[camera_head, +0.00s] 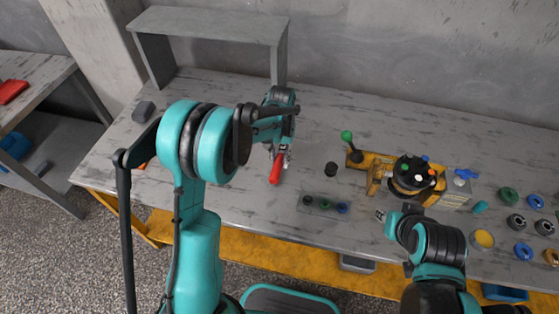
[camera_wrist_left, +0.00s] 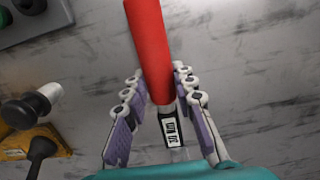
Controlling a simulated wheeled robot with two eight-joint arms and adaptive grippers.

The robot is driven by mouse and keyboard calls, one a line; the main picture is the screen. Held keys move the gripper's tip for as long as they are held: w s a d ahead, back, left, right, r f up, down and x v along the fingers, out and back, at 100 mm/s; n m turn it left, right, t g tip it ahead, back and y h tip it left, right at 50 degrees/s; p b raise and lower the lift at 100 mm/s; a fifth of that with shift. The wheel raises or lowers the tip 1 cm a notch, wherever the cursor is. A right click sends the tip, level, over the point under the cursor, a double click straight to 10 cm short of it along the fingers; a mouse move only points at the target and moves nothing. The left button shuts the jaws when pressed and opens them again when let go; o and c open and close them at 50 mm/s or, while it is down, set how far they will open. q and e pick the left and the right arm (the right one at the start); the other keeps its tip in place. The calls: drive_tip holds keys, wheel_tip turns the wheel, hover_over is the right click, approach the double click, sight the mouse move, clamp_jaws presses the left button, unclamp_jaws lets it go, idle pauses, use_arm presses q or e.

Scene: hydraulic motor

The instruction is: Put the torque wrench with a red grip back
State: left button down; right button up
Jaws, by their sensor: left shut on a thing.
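The torque wrench's red grip (camera_head: 276,168) points toward the table's front edge, left of the middle in the head view. In the left wrist view the red grip (camera_wrist_left: 150,45) runs up from between the fingers, with a dark labelled section below it. My left gripper (camera_head: 283,150) is shut on the wrench, with its fingers on both sides in the left wrist view (camera_wrist_left: 157,85). The wrench's far end is hidden by the gripper. My right gripper (camera_head: 384,214) is over the front right of the table; its fingers are too small to read.
A grey shelf (camera_head: 210,25) stands at the back left of the table. A small tray (camera_head: 325,211) with coloured caps lies right of the wrench. The motor on a yellow fixture (camera_head: 375,168) and several rings stand farther right. The back middle is clear.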

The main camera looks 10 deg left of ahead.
use_arm(q)
drive_tip(key=shift+r, duration=0.15)
drive_tip(key=c, duration=1.2)
unclamp_jaws()
drive_tip(key=shift+f, duration=0.2)
